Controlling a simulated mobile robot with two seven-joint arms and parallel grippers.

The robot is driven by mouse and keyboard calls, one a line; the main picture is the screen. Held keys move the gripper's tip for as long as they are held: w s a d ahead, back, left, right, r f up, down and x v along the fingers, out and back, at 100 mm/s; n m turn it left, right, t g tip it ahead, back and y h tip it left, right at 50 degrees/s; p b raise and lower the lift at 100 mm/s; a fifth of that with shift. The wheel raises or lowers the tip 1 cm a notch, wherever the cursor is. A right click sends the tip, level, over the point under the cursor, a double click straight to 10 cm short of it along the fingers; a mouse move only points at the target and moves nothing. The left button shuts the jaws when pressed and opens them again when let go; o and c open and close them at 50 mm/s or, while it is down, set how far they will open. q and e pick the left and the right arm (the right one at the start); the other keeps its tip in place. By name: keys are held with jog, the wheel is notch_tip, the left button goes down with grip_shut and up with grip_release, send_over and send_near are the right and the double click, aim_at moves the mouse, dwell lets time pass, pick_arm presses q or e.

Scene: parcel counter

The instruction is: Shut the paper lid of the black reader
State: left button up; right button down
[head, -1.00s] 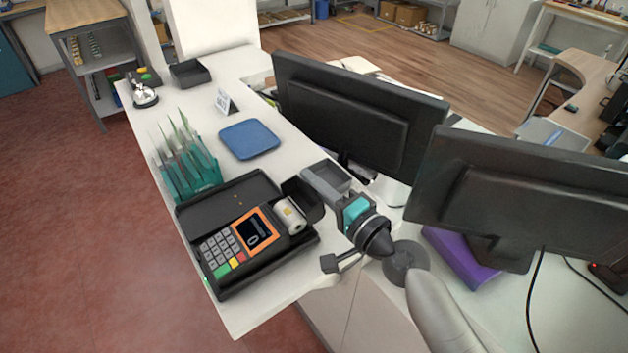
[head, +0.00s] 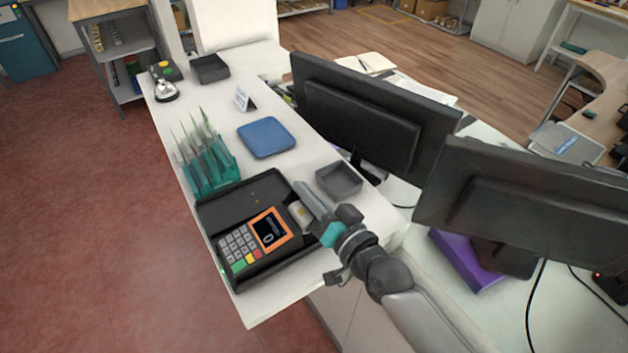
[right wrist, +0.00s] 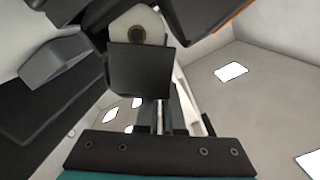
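The black reader (head: 268,228), with grey keys and an orange-framed screen, sits in a black tray-like base (head: 226,206) on the white counter. Its white paper roll (head: 299,215) shows at its right side, uncovered; it also appears in the right wrist view (right wrist: 138,30). The paper lid is largely hidden by my right gripper (head: 312,203), so I cannot tell its angle. The right gripper reaches in from the lower right, close beside the roll. Its fingertips look together in the right wrist view (right wrist: 140,70), with nothing visible between them. My left gripper is not in view.
A grey open tray (head: 339,180) stands just behind the right gripper. A blue mat (head: 266,138) and a teal holder of envelopes (head: 208,172) lie farther back. Two monitors (head: 365,120) (head: 520,205) stand to the right, with a purple box (head: 468,262) below.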

aim_at(294, 216)
jog(key=n, duration=0.1)
jog(key=a+n+p, duration=0.1)
jog(key=s+n, duration=0.1)
jog(key=shift+a+f+n+p, duration=0.2)
jog(key=shift+a+n+p, duration=0.05)
jog(key=shift+n+p, duration=0.1)
jog(key=shift+s+a+f+n+h+p, duration=0.2)
jog(key=shift+a+f+n+p, duration=0.1)
jog(key=shift+n, duration=0.5)
jog(key=shift+s+a+f+n+h+p, duration=0.1)
jog(key=shift+s+a+f+n+p, duration=0.15)
jog(key=shift+n, duration=0.5)
jog(key=shift+f, duration=0.15)
jog(key=c, duration=1)
grip_release()
jog(key=shift+c, duration=0.2)
jog(key=f+v, duration=0.1)
jog(key=v, duration=1.4)
jog(key=shift+r, duration=0.35)
jog(key=shift+s, duration=0.1)
